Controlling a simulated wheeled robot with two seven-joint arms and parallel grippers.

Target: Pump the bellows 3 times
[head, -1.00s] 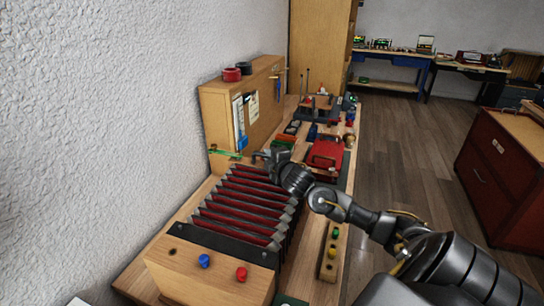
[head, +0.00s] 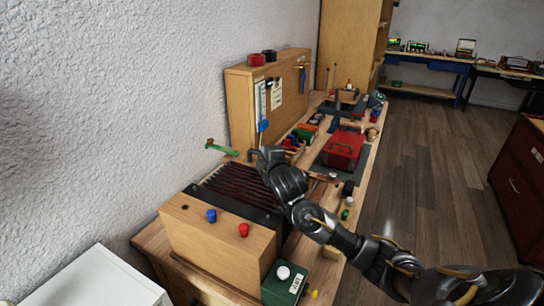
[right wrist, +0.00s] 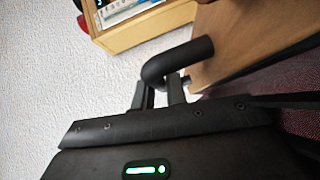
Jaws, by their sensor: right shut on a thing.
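The bellows (head: 238,188) has dark red folds that lie pressed close together behind a light wooden end block (head: 220,238) with a blue and a red knob. My right gripper (head: 266,156) is at the far end of the bellows. In the right wrist view, my right gripper's fingers (right wrist: 160,94) are shut on a black curved handle (right wrist: 180,60) fixed to a wooden end board (right wrist: 250,38). Some red cloth folds show beside that board. My left gripper is not in view.
A wooden panel (head: 250,105) stands on the bench behind the bellows. A red box (head: 342,148) and small parts lie farther along. A green box with a white button (head: 284,282) is at the near right. The floor (head: 440,190) to the right is clear.

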